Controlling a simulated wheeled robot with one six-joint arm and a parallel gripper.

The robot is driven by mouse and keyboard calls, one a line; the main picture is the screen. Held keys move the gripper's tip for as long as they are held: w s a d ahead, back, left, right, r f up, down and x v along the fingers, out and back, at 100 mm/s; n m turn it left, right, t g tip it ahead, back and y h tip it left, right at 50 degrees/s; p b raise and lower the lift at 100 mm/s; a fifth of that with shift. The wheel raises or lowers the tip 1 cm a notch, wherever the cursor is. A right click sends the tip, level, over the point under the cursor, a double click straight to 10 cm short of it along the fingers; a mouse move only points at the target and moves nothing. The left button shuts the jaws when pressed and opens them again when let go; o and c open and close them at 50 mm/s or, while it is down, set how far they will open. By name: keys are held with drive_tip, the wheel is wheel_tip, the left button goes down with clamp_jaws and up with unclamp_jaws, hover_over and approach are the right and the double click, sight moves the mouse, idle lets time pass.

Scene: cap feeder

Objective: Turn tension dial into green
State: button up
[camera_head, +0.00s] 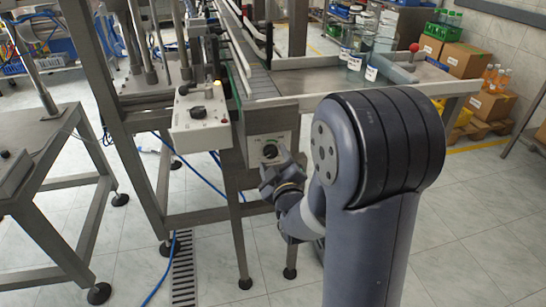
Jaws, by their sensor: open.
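The tension dial (269,151) is a dark round knob on a pale panel (256,142) with green markings. The panel is on the front of the metal box under the conveyor. My gripper (277,166) is in front of the dial, just below and to the right of it, and covers part of the panel's lower edge. Its jaws are open. I cannot tell whether they touch the dial. The dial's pointer is too small to read against the green zone.
The conveyor (258,82) runs above. A steel table (310,80) holds jars at the right. The tiled floor (460,215) at right is clear.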

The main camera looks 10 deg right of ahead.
drive_tip(key=shift+w, duration=0.75)
drive_tip(key=shift+c, duration=0.4)
drive_tip(key=c, duration=0.9)
